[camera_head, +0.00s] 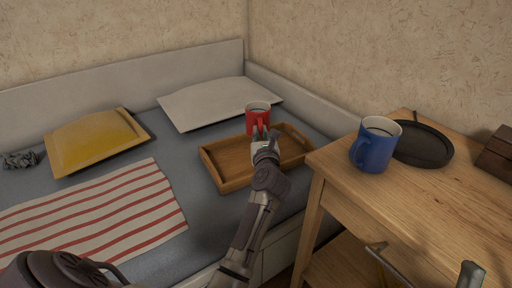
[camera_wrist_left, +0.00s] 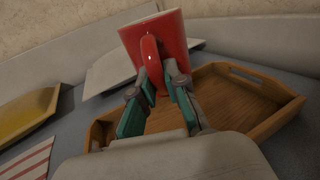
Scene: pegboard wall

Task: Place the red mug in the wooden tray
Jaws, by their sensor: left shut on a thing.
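The red mug (camera_head: 257,115) appears over the wooden tray (camera_head: 228,164) on the bed. My left gripper (camera_head: 261,136) is shut on the mug's handle, which faces me. In the left wrist view the red mug (camera_wrist_left: 165,45) is tilted in the picture, its handle between the teal-padded fingers of the gripper (camera_wrist_left: 157,92). The wooden tray (camera_wrist_left: 255,95) lies beyond and below the fingers there. I cannot tell whether the mug's base touches the tray. The tray's middle is partly hidden by the mug and my arm.
A blue mug (camera_head: 375,145) and a black round pan (camera_head: 423,146) stand on the wooden table (camera_head: 452,200) at right. A dark box (camera_head: 497,153) sits at its edge. A yellow pillow (camera_head: 95,138), a white pillow (camera_head: 205,100) and a striped cloth (camera_head: 95,215) lie on the bed.

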